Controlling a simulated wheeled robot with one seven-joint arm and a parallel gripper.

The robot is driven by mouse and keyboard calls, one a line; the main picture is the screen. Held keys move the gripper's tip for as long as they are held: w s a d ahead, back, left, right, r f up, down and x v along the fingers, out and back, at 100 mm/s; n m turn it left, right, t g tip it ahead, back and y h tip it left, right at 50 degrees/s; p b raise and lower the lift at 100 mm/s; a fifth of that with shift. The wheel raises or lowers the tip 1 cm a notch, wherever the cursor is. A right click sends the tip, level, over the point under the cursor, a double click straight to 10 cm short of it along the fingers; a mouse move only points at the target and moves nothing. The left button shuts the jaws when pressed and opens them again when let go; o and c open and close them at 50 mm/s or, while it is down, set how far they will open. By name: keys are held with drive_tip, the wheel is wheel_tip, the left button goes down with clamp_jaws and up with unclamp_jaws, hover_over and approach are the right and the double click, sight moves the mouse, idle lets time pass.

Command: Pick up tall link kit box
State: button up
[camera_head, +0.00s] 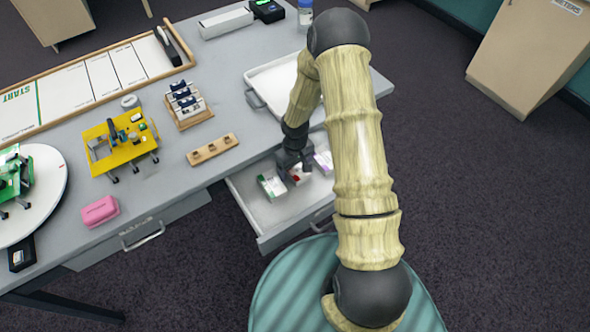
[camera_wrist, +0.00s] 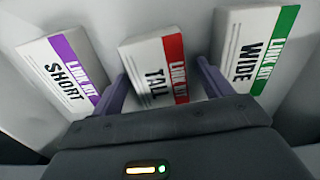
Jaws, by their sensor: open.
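The tall link kit box (camera_wrist: 150,62), white with a red band and "TALL" lettering, lies in the open drawer between two other boxes. In the head view the same box (camera_head: 299,176) is partly hidden by my gripper. My gripper (camera_wrist: 160,85) is open, with one finger on each side of the tall box; whether the fingers touch it cannot be told. In the head view my gripper (camera_head: 294,164) reaches down into the drawer. The lower end of the tall box is hidden by the gripper body in the wrist view.
The short link kit box (camera_wrist: 65,70), with a purple band, lies left in the wrist view. The wide link kit box (camera_wrist: 255,50), with a green band, lies right. Both are close to my fingers. The drawer (camera_head: 285,222) has walls around the boxes. A white tray (camera_head: 262,82) stands on the table above.

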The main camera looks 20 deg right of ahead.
drive_tip(key=c, duration=1.1)
